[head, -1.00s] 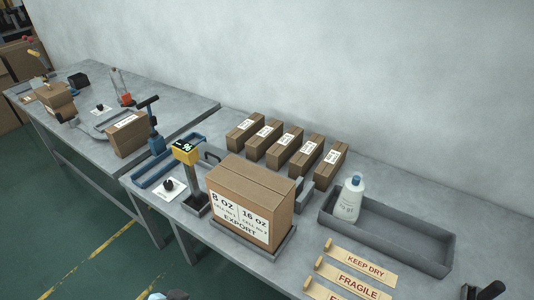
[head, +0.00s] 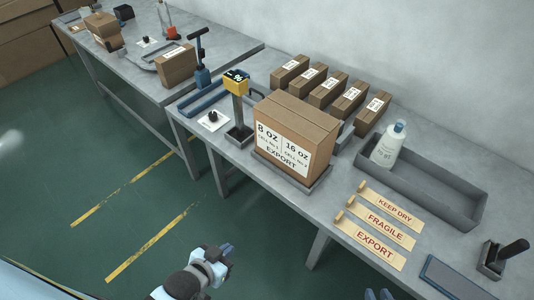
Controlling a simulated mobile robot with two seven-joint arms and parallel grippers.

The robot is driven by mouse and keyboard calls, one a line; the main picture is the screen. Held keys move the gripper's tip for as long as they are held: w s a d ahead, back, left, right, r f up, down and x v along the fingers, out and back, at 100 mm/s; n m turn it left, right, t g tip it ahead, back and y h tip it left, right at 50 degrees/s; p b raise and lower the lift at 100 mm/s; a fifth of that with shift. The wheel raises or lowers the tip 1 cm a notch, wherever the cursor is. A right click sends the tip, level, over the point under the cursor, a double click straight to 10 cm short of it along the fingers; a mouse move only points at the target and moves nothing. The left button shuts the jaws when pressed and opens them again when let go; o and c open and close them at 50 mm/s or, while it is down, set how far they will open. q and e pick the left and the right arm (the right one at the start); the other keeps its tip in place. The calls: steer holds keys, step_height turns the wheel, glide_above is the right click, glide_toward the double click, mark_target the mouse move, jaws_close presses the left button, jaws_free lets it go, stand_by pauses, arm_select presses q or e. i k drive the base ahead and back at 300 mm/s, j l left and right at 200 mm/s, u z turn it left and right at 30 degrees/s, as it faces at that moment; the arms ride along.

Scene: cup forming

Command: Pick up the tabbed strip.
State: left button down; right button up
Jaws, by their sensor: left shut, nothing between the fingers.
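Three tan strips lie flat near the front of the bench, each with a small raised tab at its left end: KEEP DRY (head: 394,207), FRAGILE (head: 386,227) and EXPORT (head: 374,247). No gripper touches them. My left gripper (head: 226,253) is shut and empty over the green floor, in front of the bench and left of the strips. Two dark tips at the bottom edge (head: 379,294) look like my right gripper, mostly cut off by the frame; whether they are open is unclear.
A large carton (head: 298,130) stands on a scale, with several small boxes (head: 327,90) behind it. A grey tray (head: 440,187) holds a white bottle (head: 388,146). A dark-handled stamp (head: 502,258) and a blue pad (head: 455,279) sit at lower right.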

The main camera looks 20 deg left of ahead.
mark_target(382, 250)
steer(key=k+j+u, duration=0.25)
steer(key=k+z, duration=0.15)
steer(key=z, duration=0.85)
